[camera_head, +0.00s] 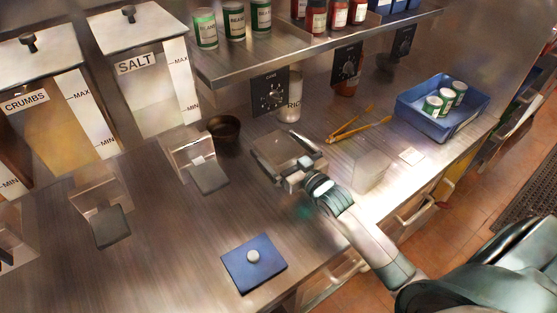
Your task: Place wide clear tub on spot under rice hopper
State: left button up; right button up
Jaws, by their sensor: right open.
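A pale, see-through box shape that looks like the clear tub (371,171) stands on the counter to the right of my right wrist; its edges are faint. My right gripper (288,154) is open over the middle of the counter, left of the tub and apart from it. I cannot make out anything between its fingers. A white container with a partly hidden label reading "RIC" (294,105) stands behind the gripper, partly covered by a dial. I cannot tell a marked spot or a rice hopper outlet. My left gripper is out of view.
Crumbs (52,118) and salt (150,85) hoppers stand at left, with metal chutes (195,162) in front.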

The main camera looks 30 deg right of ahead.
dwell(0.3)
jog(key=c, duration=1.6)
jog(key=shift+o, duration=0.2)
jog(key=shift+r, duration=0.1)
jog(key=s+d+r+b, duration=0.4)
jog(key=s+d+r, duration=0.2)
jog(key=s+r, duration=0.4)
jog(key=shift+r+b, duration=0.3)
jog(key=shift+r, duration=0.15)
jog(key=shift+d, duration=0.1)
